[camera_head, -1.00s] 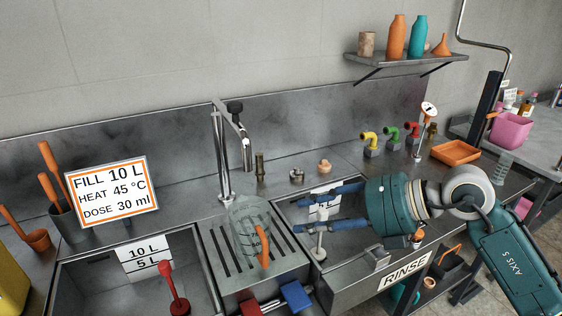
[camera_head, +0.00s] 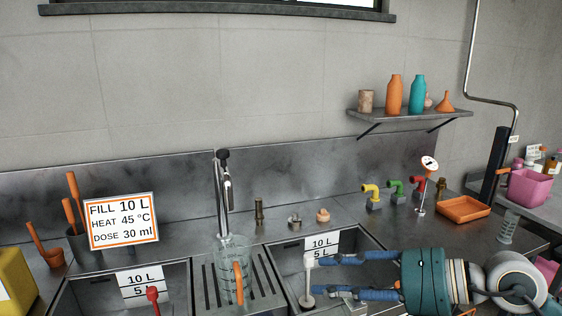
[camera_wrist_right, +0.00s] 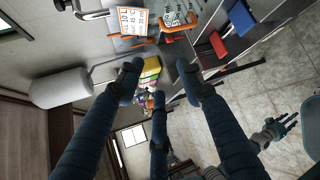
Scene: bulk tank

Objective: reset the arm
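My right gripper (camera_head: 318,277) reaches in from the right over the right sink basin. Its blue fingers are spread apart with nothing between them. The fingertips overlap a white-handled plug or stopper (camera_head: 308,272) in the picture; whether they touch it I cannot tell. In the right wrist view the fingers of my right gripper (camera_wrist_right: 153,85) are wide apart and empty. My left gripper (camera_wrist_right: 284,124) shows small at the right of that view, its fingers apparently spread and empty. It is out of the head view.
A clear jug (camera_head: 230,265) with an orange handle stands on the drainer between the basins. A tap (camera_head: 225,185) rises behind it. Coloured valves (camera_head: 396,187) and an orange tray (camera_head: 463,209) are at the back right. A sign (camera_head: 121,221) stands at the left.

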